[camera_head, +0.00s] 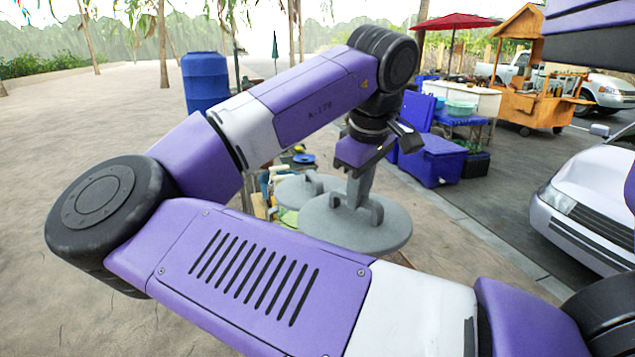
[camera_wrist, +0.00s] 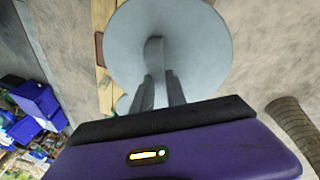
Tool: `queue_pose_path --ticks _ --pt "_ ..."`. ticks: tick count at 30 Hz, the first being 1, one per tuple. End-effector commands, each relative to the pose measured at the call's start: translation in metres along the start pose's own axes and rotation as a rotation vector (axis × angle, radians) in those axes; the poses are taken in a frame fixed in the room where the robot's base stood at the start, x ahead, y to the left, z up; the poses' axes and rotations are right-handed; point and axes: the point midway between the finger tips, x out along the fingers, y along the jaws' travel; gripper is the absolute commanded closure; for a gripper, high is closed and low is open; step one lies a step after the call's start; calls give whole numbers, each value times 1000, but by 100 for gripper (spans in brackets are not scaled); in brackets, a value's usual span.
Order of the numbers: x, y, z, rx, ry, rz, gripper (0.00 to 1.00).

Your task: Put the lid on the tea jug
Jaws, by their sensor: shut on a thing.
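My gripper (camera_head: 356,192) is shut on the upright handle of a round grey lid (camera_head: 375,232), which hangs roughly level below the fingers in the head view. The lid also shows in the wrist view (camera_wrist: 205,45), with its handle between the two fingertips (camera_wrist: 160,80). A second grey lid with a handle (camera_head: 292,190) lies behind and to the left, partly hidden by the held lid and my arm. I cannot make out the tea jug; my arm and the held lid cover much of the area below.
Mixed small goods (camera_head: 300,158) crowd the stand behind the lids. A blue cooler (camera_head: 432,160) stands to the right, a blue barrel (camera_head: 205,82) at the back left. A wooden cart (camera_head: 535,85) and a white car (camera_head: 585,200) are farther right. The left ground is open.

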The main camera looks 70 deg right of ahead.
Motion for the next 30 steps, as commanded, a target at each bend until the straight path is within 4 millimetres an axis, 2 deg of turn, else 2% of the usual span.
queue_pose_path --ticks 11,21,30 --pt "14 -3 3 -1 0 1 100" --pt "47 -10 10 0 -1 1 100" --pt "56 -12 12 0 1 0 100"
